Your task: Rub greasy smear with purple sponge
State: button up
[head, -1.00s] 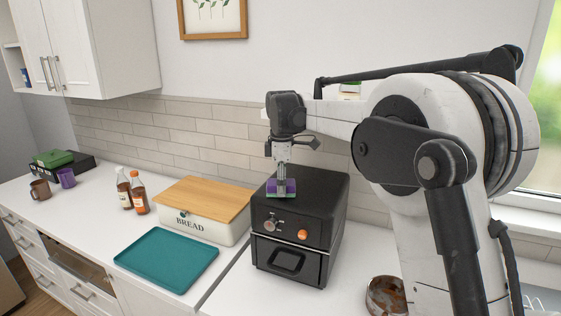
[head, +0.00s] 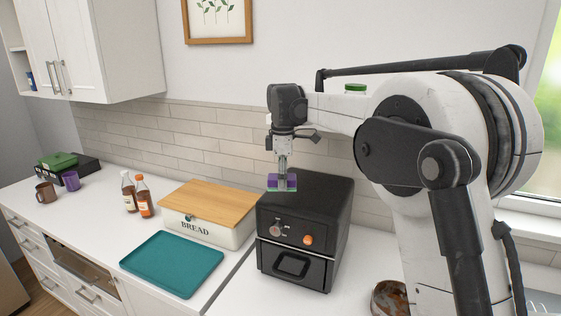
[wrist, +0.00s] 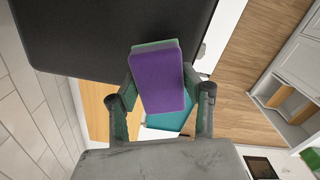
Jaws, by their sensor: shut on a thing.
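My gripper (head: 282,176) points down and is shut on the purple sponge (head: 275,181), which has a green underside layer. In the wrist view, the sponge's purple face (wrist: 158,82) fills the space between the two fingers. I cannot make out the greasy smear in either view; the sponge and gripper hide part of the oven top.
A bread box (head: 210,232) with a wooden lid stands left of the oven. A teal tray (head: 172,264) lies in front of it. Two bottles (head: 144,197), a purple mug (head: 71,181) and a brown mug (head: 46,192) stand farther left. A brown-stained bowl (head: 388,298) sits right of the oven.

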jog(key=shift+w+a+r+p, duration=0.2)
jog(key=shift+r+p, duration=0.2)
jog(key=shift+r, duration=0.4)
jog(key=shift+s+d+r+p, duration=0.15)
jog(key=shift+r+p, duration=0.25)
jog(key=shift+r, duration=0.45)
jog(key=shift+r+p, duration=0.3)
jog(key=shift+r, duration=0.35)
